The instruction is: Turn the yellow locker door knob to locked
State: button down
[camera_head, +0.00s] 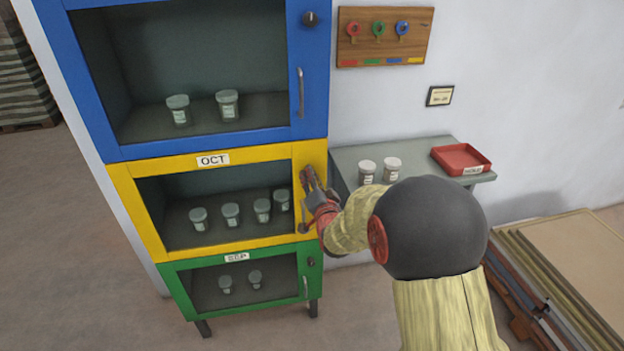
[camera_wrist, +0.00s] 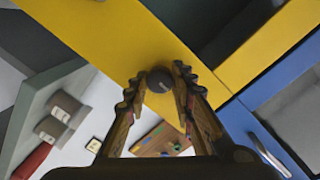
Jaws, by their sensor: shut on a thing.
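The yellow locker door (camera_head: 308,156) is the middle one of three stacked doors, shut, with a window showing several lidded jars; it also shows in the wrist view (camera_wrist: 112,35). Its dark round knob (camera_wrist: 160,80) sits between my fingertips in the wrist view. My gripper (camera_head: 309,181) is at the right upright of the yellow door, shut on the knob, one toothed finger on each side. In the head view my gripper hides the knob. A faint light mark shows on the knob's face, but I cannot tell which setting it points to.
The blue door (camera_head: 312,80), with its own knob (camera_head: 310,19), is above and the green door (camera_head: 313,265) below. A grey shelf (camera_head: 430,150) with two jars and a red tray (camera_head: 461,159) stands right. Keys hang on a wooden board (camera_head: 385,37).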

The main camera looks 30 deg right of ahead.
jog(key=c, duration=1.5)
grip_release()
jog(key=v, duration=1.2)
